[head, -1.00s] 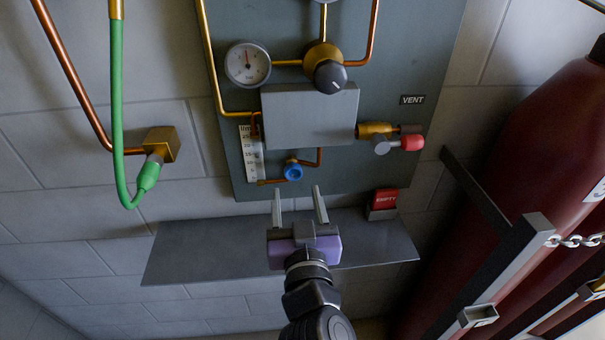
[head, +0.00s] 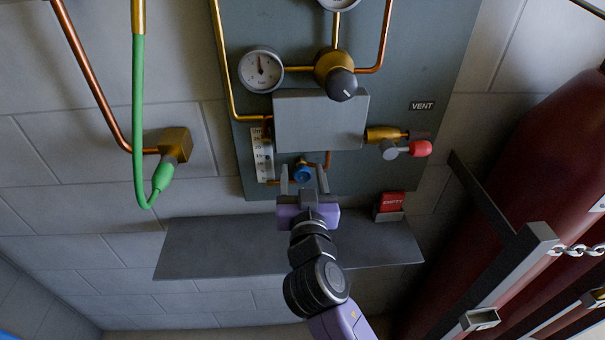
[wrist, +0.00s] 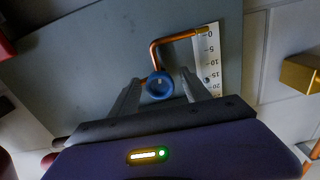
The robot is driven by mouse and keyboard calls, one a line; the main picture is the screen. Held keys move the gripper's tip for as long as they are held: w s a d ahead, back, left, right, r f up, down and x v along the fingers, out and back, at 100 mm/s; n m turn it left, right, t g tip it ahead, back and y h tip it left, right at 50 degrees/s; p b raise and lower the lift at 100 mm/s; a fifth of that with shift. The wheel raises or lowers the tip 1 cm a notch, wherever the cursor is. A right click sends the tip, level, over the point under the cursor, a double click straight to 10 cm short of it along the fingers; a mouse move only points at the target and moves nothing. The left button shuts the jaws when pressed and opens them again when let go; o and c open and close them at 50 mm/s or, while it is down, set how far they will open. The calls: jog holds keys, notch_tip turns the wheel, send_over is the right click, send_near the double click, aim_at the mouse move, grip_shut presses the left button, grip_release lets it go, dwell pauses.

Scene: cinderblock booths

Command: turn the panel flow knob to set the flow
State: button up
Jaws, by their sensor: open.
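The blue flow knob (head: 302,174) sits low on the grey panel (head: 232,60), below a grey box. In the wrist view the knob (wrist: 159,86) shows a pale mark on its face, and a copper pipe runs from it to the white flow scale (wrist: 207,62). The scale also shows in the head view (head: 262,155). My gripper (head: 304,178) is open, with one finger on each side of the knob. In the wrist view the fingers (wrist: 160,95) flank the knob with small gaps visible. I cannot tell how deep the fingertips reach around it.
A grey shelf (head: 210,248) juts out below the panel. A red EMPTY tag (head: 391,203) stands at its back right. A red-tipped vent valve (head: 403,149), a black regulator knob (head: 342,84) and a gauge (head: 261,69) are on the panel. Red cylinders (head: 545,165) stand at right.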

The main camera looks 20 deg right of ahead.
grip_shut()
jog(key=shift+n, duration=0.4)
jog(key=n, duration=0.4)
jog(key=shift+n+p, duration=0.6)
jog(key=shift+n, duration=1.8)
grip_release()
